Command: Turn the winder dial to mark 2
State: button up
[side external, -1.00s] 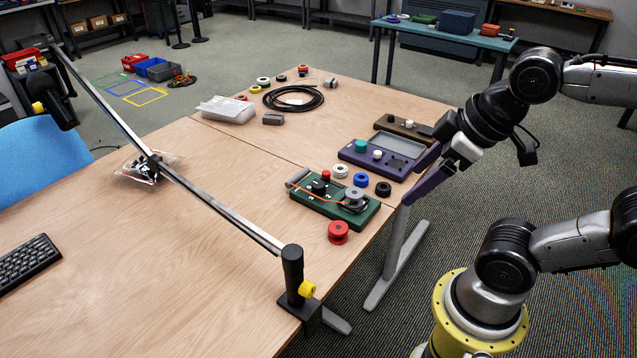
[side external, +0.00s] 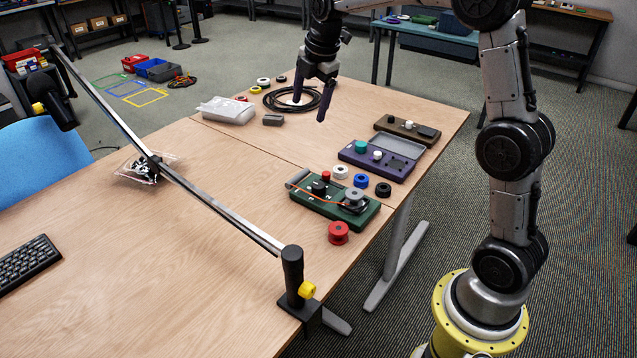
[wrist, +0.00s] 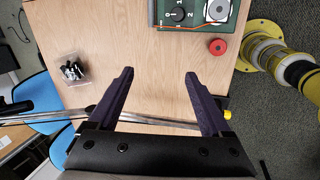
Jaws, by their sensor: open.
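The winder is a green box (side external: 303,202) near the table's right edge, with a grey spool and an orange cable on top. Its black dial (side external: 318,187) sits beside a red knob. In the wrist view the dial (wrist: 179,14) shows at the top edge, with white numbers around it. I cannot tell for sure which mark it points to.
A red spool (side external: 338,233) stands in front of the winder; white, blue and black spools stand behind it. A purple box (side external: 350,157) and a brown box (side external: 393,128) lie farther back. A slanted metal rail (side external: 205,198) crosses the table on the left.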

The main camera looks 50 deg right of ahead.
jog(key=w+d+f+g, duration=0.1)
jog(key=w+d+f, duration=0.25)
jog(key=f, duration=0.45)
jog(key=m+g, duration=0.1)
jog(key=g, duration=0.1)
send_near(318, 185)
jog(key=shift+y, duration=0.3)
jog(key=f, duration=0.9)
jog(key=shift+d, duration=0.35)
grip_shut()
